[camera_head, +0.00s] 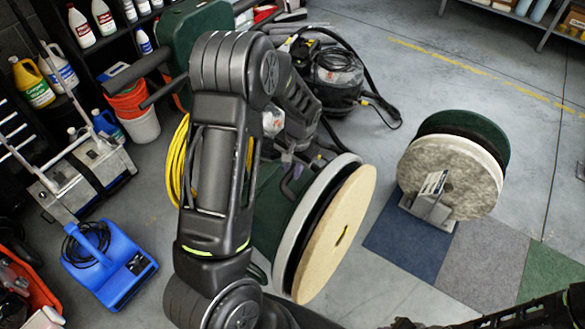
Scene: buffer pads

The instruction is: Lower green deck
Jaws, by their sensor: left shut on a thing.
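The green deck (266,222) is tipped up on its edge at the middle. A light ring, a black layer and a tan round pad (342,236) stand on its right side, the pad facing right. My left arm crosses in front and hides much of the deck's left part. My left gripper (291,182) is at the deck's upper edge and is shut on it; its fingertips are partly hidden and small. My right gripper is not in view.
A metal stand (428,209) holds a grey-beige pad (462,178) and a dark green pad (480,125) on carpet tiles (480,265). A black vacuum (338,72) stands behind. A blue machine (110,268) and bottle shelves are left. Floor between deck and tiles is clear.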

